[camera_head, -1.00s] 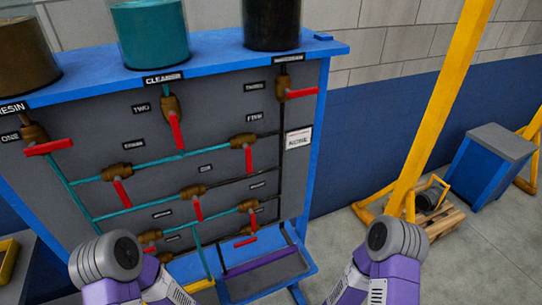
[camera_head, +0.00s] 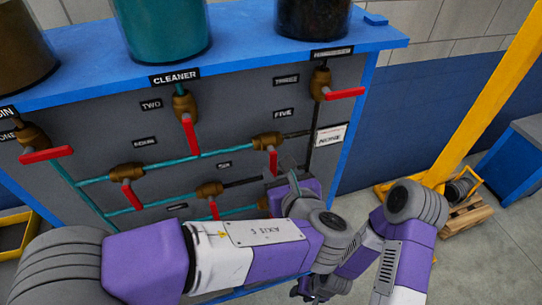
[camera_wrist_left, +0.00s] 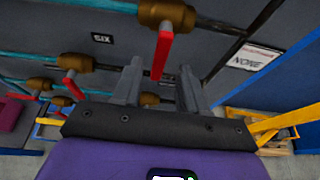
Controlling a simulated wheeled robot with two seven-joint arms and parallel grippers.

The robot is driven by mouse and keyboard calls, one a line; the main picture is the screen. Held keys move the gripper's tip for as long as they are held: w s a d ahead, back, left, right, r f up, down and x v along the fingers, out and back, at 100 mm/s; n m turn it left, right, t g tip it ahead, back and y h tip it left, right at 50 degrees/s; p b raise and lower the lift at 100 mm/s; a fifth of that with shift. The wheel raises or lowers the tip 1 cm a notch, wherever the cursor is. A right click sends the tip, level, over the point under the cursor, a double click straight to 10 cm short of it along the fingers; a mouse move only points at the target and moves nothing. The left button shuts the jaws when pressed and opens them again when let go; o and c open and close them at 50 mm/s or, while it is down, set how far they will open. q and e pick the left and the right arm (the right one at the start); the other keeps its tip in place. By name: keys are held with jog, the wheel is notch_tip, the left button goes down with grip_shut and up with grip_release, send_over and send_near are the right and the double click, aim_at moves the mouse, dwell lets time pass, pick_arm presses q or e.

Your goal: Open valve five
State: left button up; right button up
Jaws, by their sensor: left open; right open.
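Valve five has a brass body (camera_head: 268,141) on a horizontal pipe, below the FIVE label (camera_head: 284,114). Its red handle (camera_head: 272,161) hangs down, across the pipe. My left gripper (camera_head: 287,172) is just below and right of this handle in the head view, partly hidden by my own arm. In the left wrist view, the open fingers (camera_wrist_left: 160,85) point toward the panel, and the red handle (camera_wrist_left: 161,52) shows between and above them. I cannot tell whether they touch it. My right gripper (camera_head: 312,288) is low in the head view, open and away from the panel.
Other valves with red handles are close by, including valve six (camera_head: 209,190) to the lower left. A white NONE sign (camera_head: 331,136) is right of valve five. My left arm covers the panel's lower part. A yellow post (camera_head: 490,95) stands at the right.

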aim_at(274, 167)
pick_arm(q)
jog(key=x, duration=0.6)
jog(key=shift+w+a+f, duration=0.15)
jog(key=shift+w+f, duration=0.1)
jog(key=shift+f, duration=0.05)
grip_shut()
